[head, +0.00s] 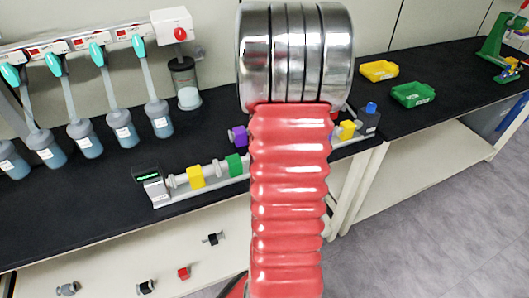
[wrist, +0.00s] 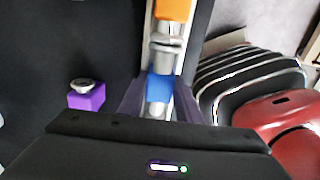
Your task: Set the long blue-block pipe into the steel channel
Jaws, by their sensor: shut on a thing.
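In the wrist view, my gripper (wrist: 158,103) is shut on the blue block of the pipe (wrist: 160,86), its dark fingers on either side. The pipe is over or in the steel channel; I cannot tell whether it is seated. An orange block (wrist: 174,10) lies further along the same line, with grey pipe ends between. In the head view, the steel channel (head: 215,190) runs along the bench's front edge, with a yellow block (head: 196,178) and a green block (head: 235,165) in it. My red arm hides the channel's middle, my gripper and the blue-block pipe there.
A purple block (head: 238,136) stands on the bench behind the channel, also seen in the wrist view (wrist: 86,97). Bottles (head: 121,130) line the back left. Yellow (head: 379,70) and green (head: 413,94) trays sit at right. Several loose fittings lie on the shelf below.

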